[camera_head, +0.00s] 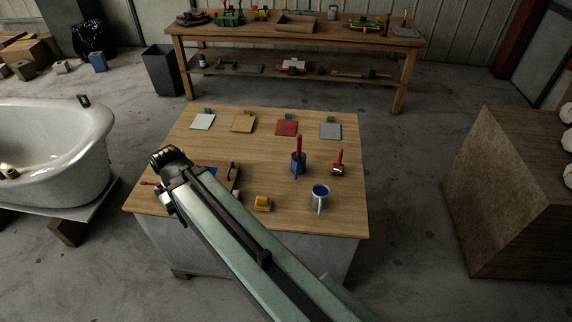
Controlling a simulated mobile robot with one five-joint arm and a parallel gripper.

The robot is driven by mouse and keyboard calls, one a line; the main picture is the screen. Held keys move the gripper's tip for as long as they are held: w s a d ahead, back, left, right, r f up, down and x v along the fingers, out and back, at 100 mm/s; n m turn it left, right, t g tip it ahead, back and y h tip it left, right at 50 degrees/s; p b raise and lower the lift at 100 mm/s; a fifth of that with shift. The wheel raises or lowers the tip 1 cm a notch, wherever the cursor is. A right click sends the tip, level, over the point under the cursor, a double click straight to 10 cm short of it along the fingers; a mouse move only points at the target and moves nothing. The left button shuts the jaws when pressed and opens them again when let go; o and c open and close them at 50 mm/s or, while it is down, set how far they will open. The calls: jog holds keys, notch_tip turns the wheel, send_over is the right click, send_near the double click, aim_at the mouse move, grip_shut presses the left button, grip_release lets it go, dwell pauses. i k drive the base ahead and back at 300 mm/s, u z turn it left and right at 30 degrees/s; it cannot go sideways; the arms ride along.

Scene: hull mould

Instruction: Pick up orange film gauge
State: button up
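A small yellow-orange block-like piece (262,203) lies near the front of the wooden worktable, just right of my arm. It is the only thing that looks like the orange film gauge, but it is too small to be sure. My arm crosses the table's left front from the lower right. Its dark end, with my gripper (170,157), is above the table's left side, up and to the left of the yellow-orange piece and apart from it. The fingers cannot be made out, and nothing held can be seen.
On the worktable (258,146) stand a blue pot with a red-handled brush (298,162), a red-handled roller (338,163) and a mug of blue (320,197). Several sample panels line the back. My arm partly hides a tray with blue (213,171). A white bathtub (70,165) stands left.

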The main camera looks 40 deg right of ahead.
aim_at(338, 168)
jog(key=u, duration=2.6)
jog(key=k, duration=2.85)
jog(key=z, duration=0.75)
jog(key=i, duration=0.5)
jog(key=u, duration=0.1)
